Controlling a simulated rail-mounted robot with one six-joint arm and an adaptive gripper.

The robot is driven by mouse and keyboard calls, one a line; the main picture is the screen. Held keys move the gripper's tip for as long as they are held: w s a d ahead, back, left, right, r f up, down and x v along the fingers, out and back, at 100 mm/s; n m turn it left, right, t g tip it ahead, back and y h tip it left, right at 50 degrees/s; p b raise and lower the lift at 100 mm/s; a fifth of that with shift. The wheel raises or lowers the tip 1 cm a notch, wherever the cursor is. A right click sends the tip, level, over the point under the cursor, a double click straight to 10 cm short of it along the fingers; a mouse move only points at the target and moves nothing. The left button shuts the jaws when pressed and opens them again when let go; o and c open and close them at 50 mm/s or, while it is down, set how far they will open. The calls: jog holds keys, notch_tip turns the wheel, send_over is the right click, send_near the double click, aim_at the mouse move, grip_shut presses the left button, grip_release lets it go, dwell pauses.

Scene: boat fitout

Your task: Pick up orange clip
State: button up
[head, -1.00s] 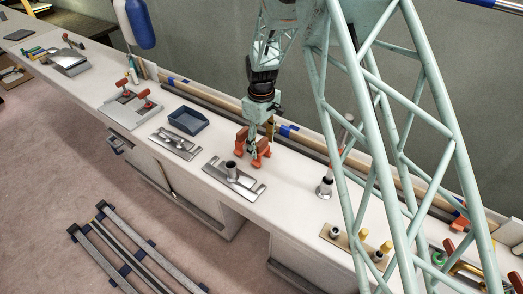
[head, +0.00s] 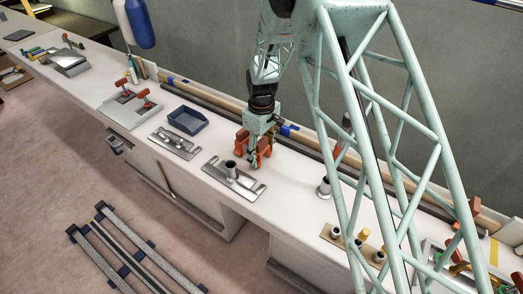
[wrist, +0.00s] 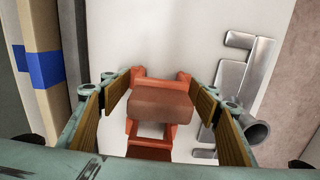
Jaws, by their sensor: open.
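The orange clip (head: 264,146) stands on the white bench top, just behind a metal plate with a short tube. In the wrist view the orange clip (wrist: 158,108) lies between the two fingers, its broad block face toward the camera. My gripper (head: 258,150) is open and lowered around the clip. In the wrist view the tan finger pads of my gripper (wrist: 165,112) stand left and right of the clip, with a visible gap on each side. The clip's lower part is partly hidden by the gripper in the head view.
The metal plate with tube (head: 246,184) is close in front of the clip; its tube (wrist: 256,130) shows beside the right finger. Long rails with blue tape (head: 287,131) run behind. A blue-grey tray (head: 187,120) stands to the left.

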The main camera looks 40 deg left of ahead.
aim_at(262, 149)
jog(key=shift+f, duration=0.2)
dwell(0.5)
jog(key=c, duration=1)
jog(key=shift+r, duration=0.2)
jog(key=shift+r+p, duration=0.4)
jog(key=shift+r, duration=1.1)
jog(key=shift+s+d+r, duration=0.1)
jog(key=shift+d, duration=0.05)
jog(key=s+d, duration=0.3)
jog(key=d, duration=0.1)
jog(key=s+d+r+p, duration=0.1)
jog(key=s+d, duration=0.2)
jog(key=d, duration=0.1)
jog(key=s+d, duration=0.2)
jog(key=d, duration=0.2)
jog(key=shift+s+d+r, duration=0.2)
jog(key=shift+s+d, duration=0.2)
